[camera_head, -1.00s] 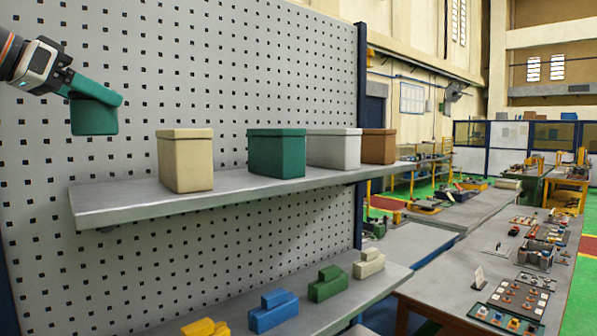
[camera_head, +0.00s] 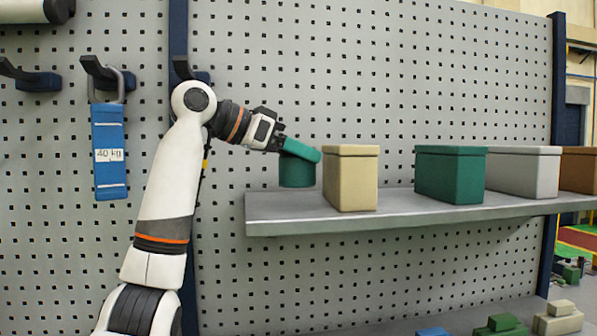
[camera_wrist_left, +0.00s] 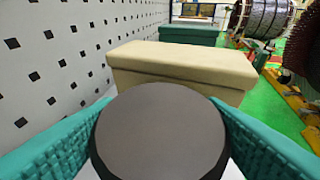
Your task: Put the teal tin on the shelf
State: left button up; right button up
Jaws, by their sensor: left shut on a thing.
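My left gripper (camera_head: 300,150) has teal fingers and is shut on the teal tin (camera_head: 296,173), a short upright cylinder. In the left wrist view the tin's round dark top (camera_wrist_left: 160,130) sits between the two fingers. The tin is at the left end of the grey shelf (camera_head: 290,222), left of the cream box. Its bottom is close to the shelf's surface; I cannot tell whether it touches. My right gripper is not in view.
On the shelf stand a cream box (camera_head: 350,180), a dark green box (camera_head: 450,176), a light grey box (camera_head: 523,172) and a brown box (camera_head: 581,172). The perforated panel (camera_head: 400,70) rises behind.

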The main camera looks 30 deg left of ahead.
aim_at(281, 166)
pick_arm(q)
notch_tip(281, 166, down, 2)
jog(key=shift+d+f+p, duration=0.15)
jog(key=shift+f+p, duration=0.05)
jog(key=shift+p, duration=0.1)
jog(key=shift+s+a+f, duration=0.25)
jog(key=shift+s+f, duration=0.05)
jog(key=shift+f, duration=0.2)
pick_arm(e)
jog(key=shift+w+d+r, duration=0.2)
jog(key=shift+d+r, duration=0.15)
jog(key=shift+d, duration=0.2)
pick_arm(q)
jog(key=shift+w+d, duration=0.1)
jog(key=shift+w, duration=0.05)
jog(key=o, duration=1.2)
jog(key=shift+d+f, duration=0.1)
jog(key=shift+o, duration=0.2)
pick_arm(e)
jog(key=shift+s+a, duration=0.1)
